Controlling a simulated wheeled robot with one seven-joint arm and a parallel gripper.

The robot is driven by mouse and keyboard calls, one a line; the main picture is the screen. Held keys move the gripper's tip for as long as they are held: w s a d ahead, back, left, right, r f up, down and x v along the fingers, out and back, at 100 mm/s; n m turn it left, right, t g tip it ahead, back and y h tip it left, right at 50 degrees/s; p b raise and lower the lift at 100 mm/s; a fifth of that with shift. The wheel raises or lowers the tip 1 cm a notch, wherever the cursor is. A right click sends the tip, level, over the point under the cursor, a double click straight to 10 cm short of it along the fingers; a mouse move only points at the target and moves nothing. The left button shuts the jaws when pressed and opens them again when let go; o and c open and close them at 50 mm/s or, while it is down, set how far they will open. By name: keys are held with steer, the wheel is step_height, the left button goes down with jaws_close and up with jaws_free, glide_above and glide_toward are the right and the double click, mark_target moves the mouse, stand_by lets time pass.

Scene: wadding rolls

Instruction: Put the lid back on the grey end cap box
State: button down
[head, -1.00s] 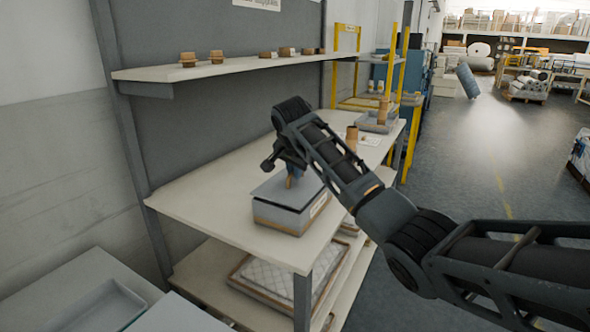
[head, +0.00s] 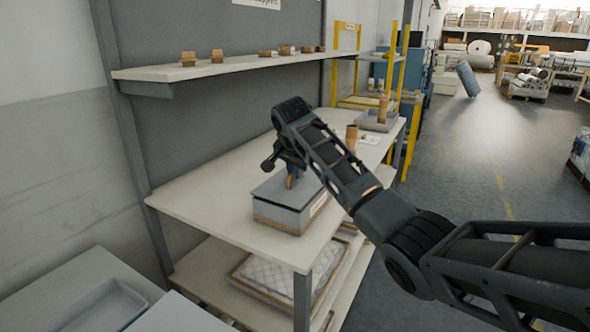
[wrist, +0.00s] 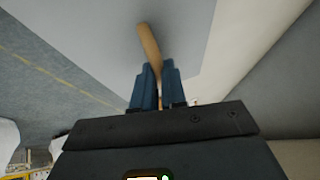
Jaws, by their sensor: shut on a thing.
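The grey lid (head: 276,189) sits on the grey end cap box (head: 276,225) on the workbench. Its grey skirt reaches down the sides, and a narrow tan strip shows along the bottom. It looks level, but I cannot tell whether it is fully seated all round. My gripper (wrist: 159,85) is shut on the lid's wooden handle (wrist: 150,45), with one blue finger on each side. In the head view, my gripper (head: 291,178) is above the lid, partly hidden by my arm. The lid's flat grey top (wrist: 195,40) also shows in the wrist view.
The workbench (head: 215,205) has bare space left of the box. Tan cylinders (head: 351,138) and a grey tray (head: 375,122) stand farther back. A shelf (head: 230,68) with small brown pieces runs above. A quilted pad (head: 270,275) lies on the lower shelf.

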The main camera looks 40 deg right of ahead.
steer(key=shift+f+p, duration=0.3)
steer(key=shift+f, duration=0.15)
stand_by(1.2)
steer(key=c, duration=0.6)
jaws_free()
steer(key=shift+r+p, duration=2)
steer(key=shift+r, duration=1.5)
jaws_close()
